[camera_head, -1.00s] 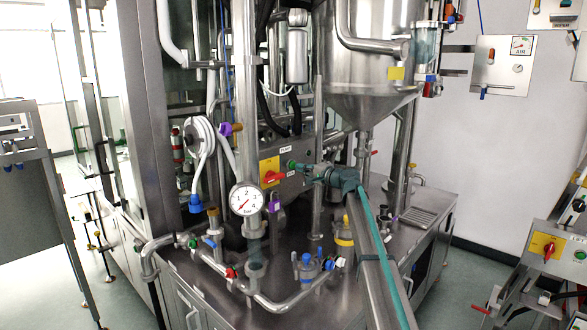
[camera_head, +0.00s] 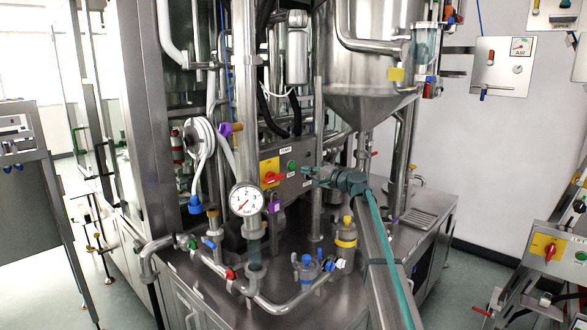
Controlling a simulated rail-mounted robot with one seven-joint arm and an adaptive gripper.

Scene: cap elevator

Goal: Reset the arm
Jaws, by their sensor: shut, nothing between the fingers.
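My gripper (camera_head: 312,173) is dark and sits at the end of my arm, which reaches up from the bottom right of the picture. Its fingers point left toward the control box (camera_head: 283,184) with a yellow-backed red switch (camera_head: 271,176) and a green button (camera_head: 292,165). The fingertips appear just right of and below the green button; whether they touch the box I cannot tell. The gripper is shut with nothing in it.
A steel hopper (camera_head: 365,62) hangs above and behind my arm. A pressure gauge (camera_head: 246,199) and pipes with coloured valves stand to the left.

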